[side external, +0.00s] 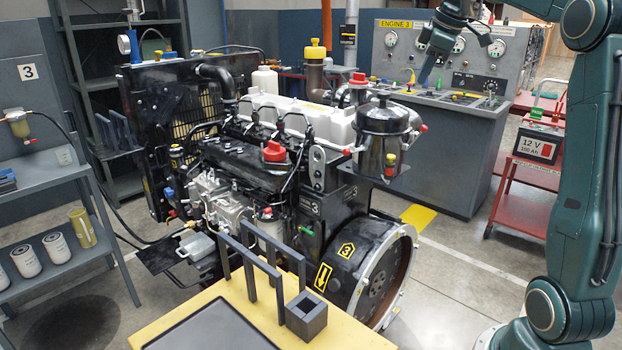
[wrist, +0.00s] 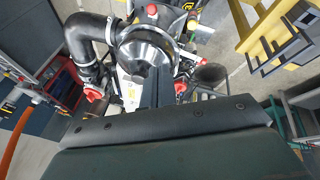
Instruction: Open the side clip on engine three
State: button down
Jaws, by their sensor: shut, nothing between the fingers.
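Engine three (side external: 270,150) stands in the middle of the side view, marked with a yellow "3" tag on its flywheel housing. A shiny metal canister (side external: 382,135) sits at its upper right, with red and yellow fittings on its side. The canister also shows in the wrist view (wrist: 145,48), beyond my fingers. I cannot tell which of the small fittings is the side clip. My gripper (side external: 424,78) is shut and empty, pointing down, above and to the right of the canister in the side view. Its fingers show in the wrist view (wrist: 156,88).
A control panel labelled ENGINE 3 (side external: 385,23) stands behind the gripper. A yellow-topped bench (side external: 165,335) with dark racks is in front of the engine. A black hose (wrist: 83,45) and red caps surround the canister. A red battery trolley (side external: 525,185) stands right.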

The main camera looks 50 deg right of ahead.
jog(key=shift+f, duration=0.1)
send_over(416, 138)
notch_tip(416, 138, down, 11)
jog(key=shift+s+a, duration=0.25)
jog(key=shift+s, duration=0.1)
dwell(0.6)
